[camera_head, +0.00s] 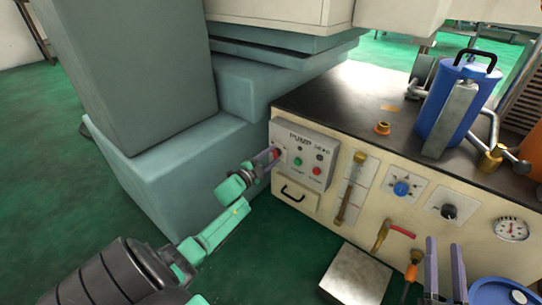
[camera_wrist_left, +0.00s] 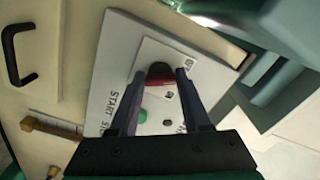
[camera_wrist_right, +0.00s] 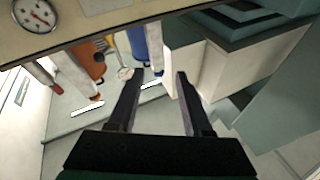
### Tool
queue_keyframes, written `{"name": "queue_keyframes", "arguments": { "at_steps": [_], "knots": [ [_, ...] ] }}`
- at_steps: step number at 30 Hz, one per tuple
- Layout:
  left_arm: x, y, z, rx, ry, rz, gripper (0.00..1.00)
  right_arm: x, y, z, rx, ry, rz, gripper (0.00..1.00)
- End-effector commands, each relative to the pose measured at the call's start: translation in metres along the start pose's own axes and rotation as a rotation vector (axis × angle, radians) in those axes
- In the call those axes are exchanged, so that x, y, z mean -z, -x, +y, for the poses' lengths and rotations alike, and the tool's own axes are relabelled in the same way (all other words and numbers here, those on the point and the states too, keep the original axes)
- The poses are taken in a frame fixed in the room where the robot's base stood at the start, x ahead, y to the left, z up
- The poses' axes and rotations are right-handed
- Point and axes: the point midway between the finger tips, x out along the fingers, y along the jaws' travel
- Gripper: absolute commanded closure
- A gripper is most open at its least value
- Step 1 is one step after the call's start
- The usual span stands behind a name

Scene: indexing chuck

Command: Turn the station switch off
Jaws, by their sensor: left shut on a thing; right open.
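The pump panel (camera_head: 308,139) is a grey box marked PUMP on the front left of the cream bench. At its left side is a red and dark switch knob (camera_head: 277,153), partly hidden by my left gripper (camera_head: 264,158). In the left wrist view the knob (camera_wrist_left: 160,73) sits between the two fingertips (camera_wrist_left: 162,76), which are shut on it. Beside it are a green START button (camera_head: 298,161) and a red button (camera_head: 317,171). My right gripper (camera_head: 445,268) is open and empty in front of the bench; it also shows in the right wrist view (camera_wrist_right: 157,78).
The bench front carries a handled drawer (camera_head: 292,190), a blue knob (camera_head: 402,188), a black knob (camera_head: 449,211), a gauge (camera_head: 511,229) and a red-handled valve (camera_head: 400,229). A blue cylinder (camera_head: 440,110) stands on top. A large teal machine (camera_head: 190,165) adjoins the panel's left.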

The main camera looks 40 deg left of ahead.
Motion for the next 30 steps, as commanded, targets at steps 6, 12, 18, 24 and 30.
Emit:
{"name": "queue_keyframes", "arguments": {
  "at_steps": [6, 12, 18, 24, 30],
  "knots": [
    [0.0002, 0.0003, 0.0021, -0.003, 0.018, 0.000, 1.00, -0.0125, 0.0063, 0.0001, -0.005, -0.010, -0.039, 0.50],
    [0.0002, 0.0003, 0.0022, -0.003, 0.020, 0.000, 1.00, -0.0132, 0.0066, 0.0001, -0.005, -0.011, -0.041, 0.50],
    [0.0001, 0.0003, 0.0021, -0.003, 0.020, 0.000, 0.30, -0.0132, 0.0066, 0.0000, -0.005, -0.011, -0.041, 0.50],
    [0.0000, 0.0001, 0.0011, -0.002, 0.018, 0.000, 0.22, -0.0130, 0.0066, -0.0001, -0.005, -0.011, -0.041, 0.50],
    [0.0001, 0.0008, 0.0005, -0.001, 0.017, 0.000, 0.22, -0.0124, 0.0063, -0.0001, -0.005, -0.011, -0.041, 0.50]
  ]
}}
